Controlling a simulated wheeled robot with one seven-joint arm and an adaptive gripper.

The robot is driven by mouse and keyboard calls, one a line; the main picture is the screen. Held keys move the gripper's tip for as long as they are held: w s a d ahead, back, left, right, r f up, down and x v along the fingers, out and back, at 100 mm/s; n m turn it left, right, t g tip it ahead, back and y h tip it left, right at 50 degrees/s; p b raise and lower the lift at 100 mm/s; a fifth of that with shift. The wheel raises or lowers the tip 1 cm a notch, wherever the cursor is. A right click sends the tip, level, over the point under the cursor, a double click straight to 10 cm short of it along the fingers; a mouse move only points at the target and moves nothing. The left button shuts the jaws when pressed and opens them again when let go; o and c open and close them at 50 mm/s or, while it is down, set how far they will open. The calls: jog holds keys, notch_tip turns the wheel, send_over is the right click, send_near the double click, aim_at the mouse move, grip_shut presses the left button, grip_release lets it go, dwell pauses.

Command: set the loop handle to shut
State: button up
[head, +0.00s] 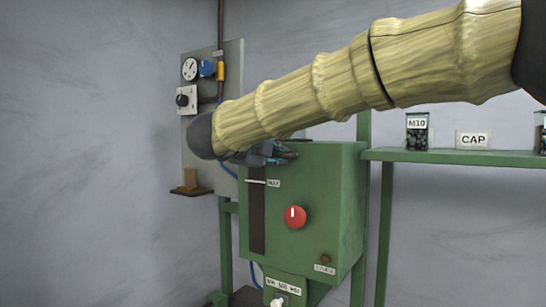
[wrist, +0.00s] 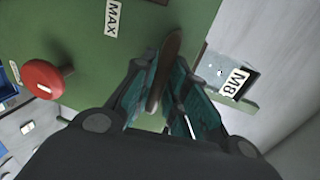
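A slim brown piece, probably the loop handle (wrist: 170,48), stands out from the green machine in the wrist view, seen nearly edge-on. Its near end lies between the teal fingers of my gripper (wrist: 163,68). The fingertips are close on both sides of it; I cannot tell whether they touch. In the head view my gripper (head: 276,153) is at the upper front of the green machine (head: 341,215), and the handle cannot be made out there. A dark vertical slot (head: 257,223) runs down the machine front, with a small label plate (head: 273,183) beside it.
A red knob (head: 295,217) sticks out of the machine front; it also shows in the wrist view (wrist: 42,78). A grey wall panel (head: 228,120) with a gauge and switches stands behind left. A green shelf (head: 455,156) with a jar and labels is at right.

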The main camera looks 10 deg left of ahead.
jog(key=shift+o, duration=1.3)
jog(key=shift+a, duration=0.1)
jog(key=v, duration=1.2)
